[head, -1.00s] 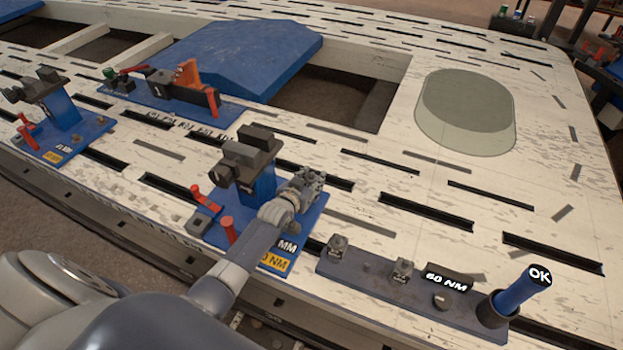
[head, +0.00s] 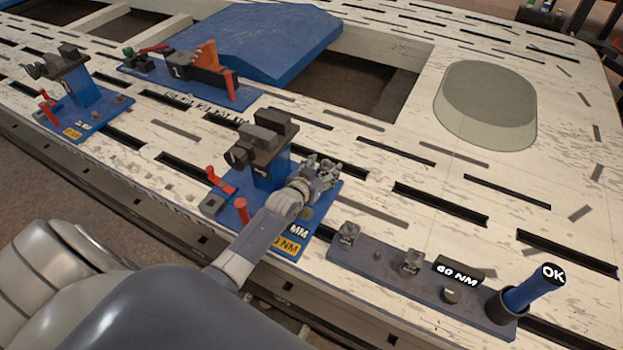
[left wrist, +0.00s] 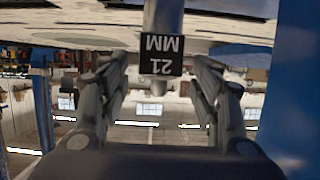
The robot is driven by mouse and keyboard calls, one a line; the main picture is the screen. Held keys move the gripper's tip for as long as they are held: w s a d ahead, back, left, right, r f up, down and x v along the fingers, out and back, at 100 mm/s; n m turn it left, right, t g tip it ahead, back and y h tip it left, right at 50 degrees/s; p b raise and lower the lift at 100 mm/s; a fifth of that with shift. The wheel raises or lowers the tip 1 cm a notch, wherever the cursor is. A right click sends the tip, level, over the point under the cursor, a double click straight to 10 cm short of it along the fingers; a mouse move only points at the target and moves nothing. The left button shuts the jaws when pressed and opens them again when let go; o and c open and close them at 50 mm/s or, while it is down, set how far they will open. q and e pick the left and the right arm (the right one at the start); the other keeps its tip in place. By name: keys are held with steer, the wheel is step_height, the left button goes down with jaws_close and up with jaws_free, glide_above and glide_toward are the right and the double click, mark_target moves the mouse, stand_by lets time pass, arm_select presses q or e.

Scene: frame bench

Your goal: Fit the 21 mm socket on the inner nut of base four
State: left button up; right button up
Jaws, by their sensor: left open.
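My left gripper (head: 328,170) is beside the upright of the nearest blue base (head: 330,204) in the head view. It points away from me, over the far right part of the base plate. In the left wrist view its two fingers (left wrist: 160,88) are open, one on each side of a metal cylinder (left wrist: 162,18) with a black tag reading 21 MM, upside down. The fingers do not appear to touch it. The inner nut is hidden, and I cannot tell whether the socket sits on it. My right gripper is not in view.
A grey rack (head: 380,275) with metal pieces, a 60 NM display (head: 458,274) and a blue handle marked OK (head: 532,288) lies right of the base. Another blue base (head: 98,112) stands left. Behind is a blue plate with an orange part (head: 207,56). Red levers stand near my arm.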

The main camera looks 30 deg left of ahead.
arm_select(q)
steer(key=v, duration=0.9)
steer(key=shift+s+r, duration=0.15)
steer(key=shift+s, duration=0.15)
